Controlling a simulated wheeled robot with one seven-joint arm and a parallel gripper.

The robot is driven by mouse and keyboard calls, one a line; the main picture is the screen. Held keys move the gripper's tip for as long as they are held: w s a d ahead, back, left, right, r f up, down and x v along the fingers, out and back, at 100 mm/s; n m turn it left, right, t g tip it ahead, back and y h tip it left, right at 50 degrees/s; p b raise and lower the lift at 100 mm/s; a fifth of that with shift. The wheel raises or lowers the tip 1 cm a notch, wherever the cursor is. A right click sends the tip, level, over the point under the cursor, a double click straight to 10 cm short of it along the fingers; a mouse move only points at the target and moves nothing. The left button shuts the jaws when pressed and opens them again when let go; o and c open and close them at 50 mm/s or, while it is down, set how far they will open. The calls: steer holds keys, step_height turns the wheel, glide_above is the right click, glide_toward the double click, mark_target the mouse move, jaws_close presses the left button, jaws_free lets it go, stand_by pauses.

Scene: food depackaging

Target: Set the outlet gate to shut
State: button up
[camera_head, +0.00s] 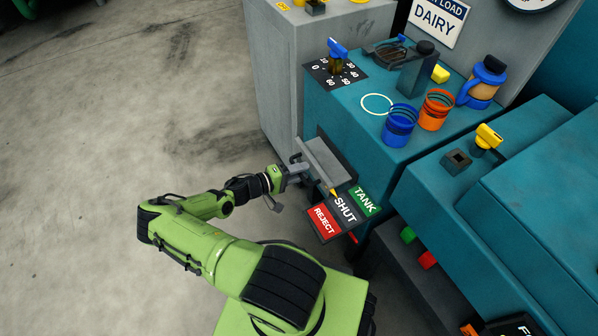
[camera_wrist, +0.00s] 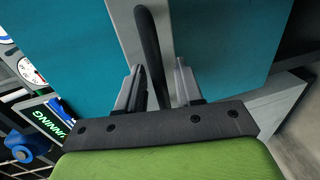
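The outlet gate (camera_head: 327,160) is a grey plate on the side of the teal machine in the head view. Its yellow pointer (camera_head: 333,192) is beside the black SHUT label (camera_head: 345,208), which lies between the green TANK label (camera_head: 364,201) and the red REJECT label (camera_head: 324,220). My gripper (camera_head: 293,171) is at the gate's outer left side. In the wrist view, a dark handle bar (camera_wrist: 148,45) stands between the two fingers of my gripper (camera_wrist: 158,88). The fingers look apart, with a gap beside the bar; whether either touches it is unclear.
A blue spring-like cup (camera_head: 400,127), an orange one (camera_head: 435,109) and a blue-handled jug (camera_head: 484,83) stand on the teal top. A blue-handled dial (camera_head: 337,55) is at its left. A grey cabinet (camera_head: 281,80) stands behind the gate. The floor at left is clear.

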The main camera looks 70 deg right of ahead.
steer(key=p+v, duration=0.2)
steer(key=v, duration=1.3)
steer(key=shift+w+a, duration=0.25)
steer(key=shift+a, duration=0.05)
steer(key=shift+r, duration=0.15)
